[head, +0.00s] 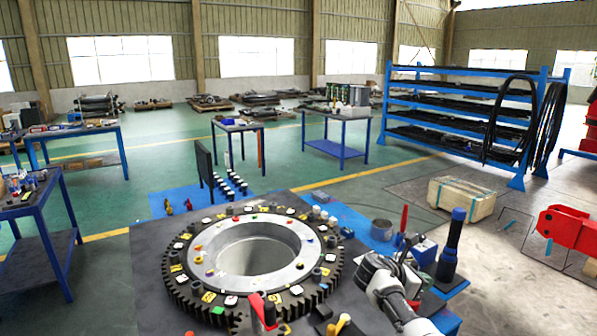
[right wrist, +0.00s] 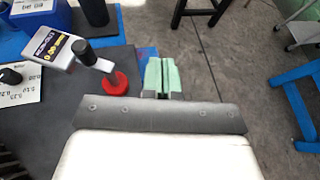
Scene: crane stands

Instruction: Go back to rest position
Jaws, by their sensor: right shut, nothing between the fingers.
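My right gripper (head: 403,254) shows in the head view at the right edge of the dark worktable (head: 160,300), its white and grey arm coming in from the bottom right. In the right wrist view its two green-tipped fingers (right wrist: 163,76) are together with nothing between them, above the floor just past the table edge. My left gripper is not in view. A large dark gear ring (head: 180,292) with a pale metal inner ring lies on the table, left of my right gripper and apart from it.
A black and blue upright tool (head: 449,245) and a blue box (head: 424,251) stand close to my right gripper. In the wrist view, a red ring-shaped part (right wrist: 115,83) and a labelled box (right wrist: 62,46) are left of the fingers. A wooden crate (head: 461,200) stands on the floor beyond.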

